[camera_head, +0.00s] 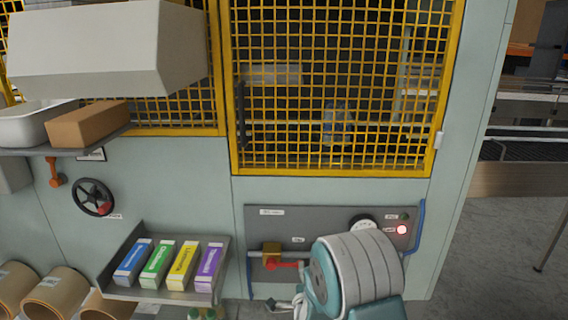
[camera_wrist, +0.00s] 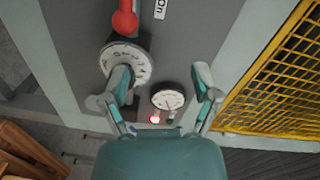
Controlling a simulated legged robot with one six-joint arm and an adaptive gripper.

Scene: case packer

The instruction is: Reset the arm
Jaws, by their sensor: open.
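My gripper (camera_wrist: 161,80) shows in the wrist view with its two teal and grey fingers spread apart and nothing between them. It is in front of the grey control panel (camera_wrist: 85,30). The left finger overlaps a round white dial (camera_wrist: 135,57) in the picture; I cannot tell whether they touch. A small gauge (camera_wrist: 168,100) and a lit red lamp (camera_wrist: 155,119) show between the fingers. In the head view, my teal and white arm (camera_head: 355,270) covers the lower part of the panel (camera_head: 330,213); the gripper is not clear there.
A red-handled valve (camera_head: 285,264) and a blue handle (camera_head: 419,225) flank the arm. A shelf of coloured cartons (camera_head: 183,265) is to the left, below a handwheel (camera_head: 93,198). Yellow mesh doors (camera_head: 335,85) stand above. Open floor (camera_head: 500,240) lies to the right.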

